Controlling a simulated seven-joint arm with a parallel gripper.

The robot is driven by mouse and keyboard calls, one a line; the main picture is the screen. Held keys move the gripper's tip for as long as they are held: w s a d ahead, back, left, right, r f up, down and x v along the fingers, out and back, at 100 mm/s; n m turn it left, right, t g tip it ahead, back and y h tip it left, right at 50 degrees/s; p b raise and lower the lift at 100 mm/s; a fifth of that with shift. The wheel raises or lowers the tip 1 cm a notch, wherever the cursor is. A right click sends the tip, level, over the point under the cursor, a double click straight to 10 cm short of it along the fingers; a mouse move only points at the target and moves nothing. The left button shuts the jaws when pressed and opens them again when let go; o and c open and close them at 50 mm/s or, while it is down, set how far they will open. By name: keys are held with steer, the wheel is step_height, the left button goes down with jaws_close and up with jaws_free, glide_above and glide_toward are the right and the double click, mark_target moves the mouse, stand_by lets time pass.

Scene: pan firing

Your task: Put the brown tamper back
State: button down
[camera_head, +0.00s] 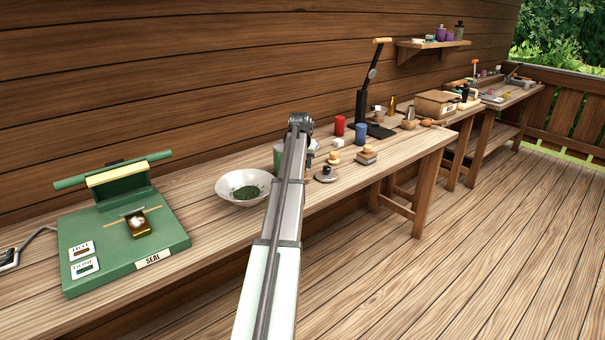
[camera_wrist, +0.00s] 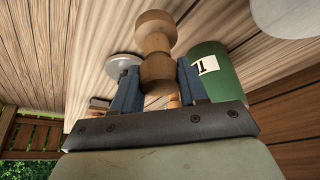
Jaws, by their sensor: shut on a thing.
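The brown tamper (camera_wrist: 156,45) is a turned wooden piece with a rounded knob, a narrow waist and a wider lower part. In the wrist view it is between the two blue fingers of my gripper (camera_wrist: 158,76), which is shut on it. Whether its end touches the table is unclear. In the head view my arm covers most of the gripper and I cannot make out the tamper. A green cup (camera_wrist: 210,72) marked "II" stands close beside the right finger in the wrist view; it also shows in the head view (camera_head: 278,158).
A white bowl of green leaf (camera_head: 244,186) and a green sealing press (camera_head: 122,235) stand left of my arm. A round metal piece with a knob (camera_head: 326,175), small wooden-topped items (camera_head: 367,154), a red cup (camera_head: 340,125) and a blue cup (camera_head: 361,132) stand to the right.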

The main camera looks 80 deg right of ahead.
steer(key=shift+f, duration=2)
steer(key=shift+f, duration=0.2)
steer(key=c, duration=0.6)
jaws_free()
